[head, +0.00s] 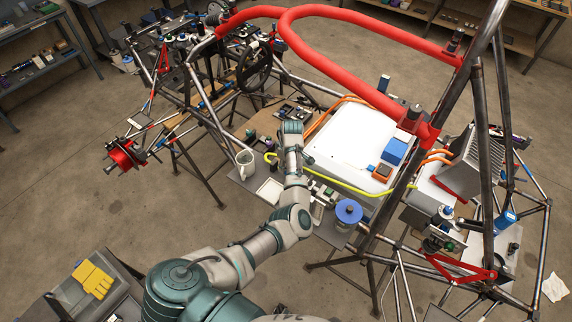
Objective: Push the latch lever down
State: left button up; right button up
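My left arm comes in from the lower left and reaches over the middle of the tube chassis (207,100). Its far end, with my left gripper (291,130), is beside the left edge of the white box (352,143). The fingers are too small and too hidden by the wrist to tell whether they are open or shut. I cannot make out the latch lever with certainty; it may be small or hidden behind my arm. My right gripper is not in view.
A red tube hoop (345,18) arches over the chassis. A grey mug (244,164), a blue spool (348,212) and a yellow-green hose (345,184) are close to my arm. Yellow gloves (94,280) lie on a cart at lower left. Open floor lies left of the chassis.

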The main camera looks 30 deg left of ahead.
pick_arm(q)
notch_tip(320, 180, up, 12)
jog(key=d, duration=0.1)
jog(key=shift+d, duration=0.2)
jog(key=shift+f, duration=0.1)
dwell(0.5)
